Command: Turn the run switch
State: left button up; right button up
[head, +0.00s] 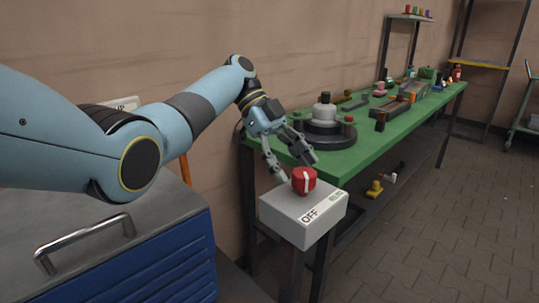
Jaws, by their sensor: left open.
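The run switch is a red round knob (304,181) with a white mark, on top of a pale grey box (290,213). The box has the label OFF on its front edge and a small green label to the right of it. The box stands on a dark post. My left gripper (295,170) comes down from the upper left with its fingers spread. Its fingertips are just above and beside the knob; whether they touch it I cannot tell. My right gripper is out of the picture.
A long green workbench (345,161) with a dark round fixture (318,133) and several parts stands just behind the switch box. A blue drawer cabinet (150,262) with a metal handle is at the lower left.

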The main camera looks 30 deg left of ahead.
pick_arm(q)
jog(key=w+a, duration=0.2)
jog(key=a, duration=0.7)
jog(key=shift+w+a, duration=0.25)
jog(key=shift+w, duration=0.1)
